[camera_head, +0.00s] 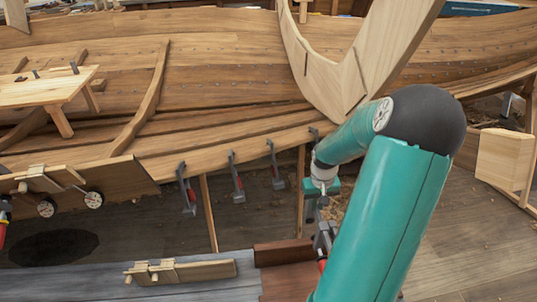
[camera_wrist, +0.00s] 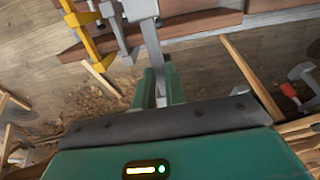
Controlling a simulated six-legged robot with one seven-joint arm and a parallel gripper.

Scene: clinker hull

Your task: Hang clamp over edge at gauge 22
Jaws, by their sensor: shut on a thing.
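My gripper (camera_head: 320,200) is low beside the hull, to the right of the hanging clamps in the head view. In the wrist view its two green fingers (camera_wrist: 160,88) are shut on a grey metal clamp (camera_wrist: 152,45), which points away from them. In the head view the held clamp (camera_head: 322,238) is partly hidden by my arm. The lower plank edge (camera_head: 230,155) carries several hanging clamps, among them a left one (camera_head: 187,190), a middle one (camera_head: 236,178) and a right one (camera_head: 275,165). I cannot read any gauge number.
A yellow clamp (camera_wrist: 88,42) and another grey clamp (camera_wrist: 116,28) are beside the held one in the wrist view. A wooden prop (camera_head: 208,213) stands under the hull. A curved timber (camera_head: 325,80) rises behind my arm. A wooden block (camera_head: 505,158) is at the right.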

